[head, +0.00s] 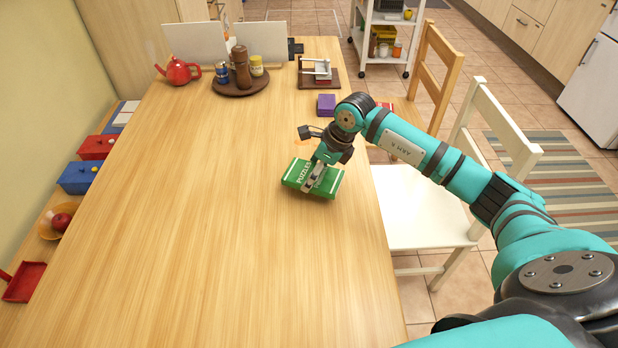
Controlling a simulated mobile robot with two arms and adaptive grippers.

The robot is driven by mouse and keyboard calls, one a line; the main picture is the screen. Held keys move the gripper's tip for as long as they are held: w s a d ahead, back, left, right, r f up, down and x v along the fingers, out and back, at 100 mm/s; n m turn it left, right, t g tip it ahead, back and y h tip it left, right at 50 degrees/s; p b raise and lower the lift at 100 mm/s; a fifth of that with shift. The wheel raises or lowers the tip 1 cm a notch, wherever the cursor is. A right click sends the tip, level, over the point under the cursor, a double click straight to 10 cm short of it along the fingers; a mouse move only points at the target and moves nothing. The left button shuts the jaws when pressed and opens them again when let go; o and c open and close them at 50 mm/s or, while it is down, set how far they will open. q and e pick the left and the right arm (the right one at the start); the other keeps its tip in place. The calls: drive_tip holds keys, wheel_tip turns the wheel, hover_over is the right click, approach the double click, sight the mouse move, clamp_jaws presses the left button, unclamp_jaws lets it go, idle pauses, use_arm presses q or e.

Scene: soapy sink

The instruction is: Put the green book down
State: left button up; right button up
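The green book (331,184), with "PUZZLES" on its cover, is near the right edge of the wooden table (220,200), lying roughly flat. My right gripper (313,178) reaches in from the right and points down at the book, with its fingers closed on it and covering its middle. I cannot tell whether the book's underside touches the table or hangs just above it. My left gripper is not in view.
A purple box (326,104) and a small press-like stand (318,73) lie beyond the book. A round tray (240,82) with jars and a red teapot (179,71) stand at the far end. White chair (425,205) at right. The table's middle and near part are clear.

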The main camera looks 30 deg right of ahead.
drive_tip(key=shift+w+a, duration=0.15)
drive_tip(key=shift+a, duration=0.3)
drive_tip(key=shift+a+f, duration=0.1)
drive_tip(key=shift+f, duration=0.1)
wheel_tip(320, 180, down, 3)
drive_tip(key=shift+f+b, duration=0.2)
drive_tip(key=shift+b, duration=0.95)
drive_tip(key=o, duration=1.4)
drive_tip(key=shift+c, duration=0.2)
drive_tip(key=v, duration=1.2)
drive_tip(key=shift+r, duration=0.1)
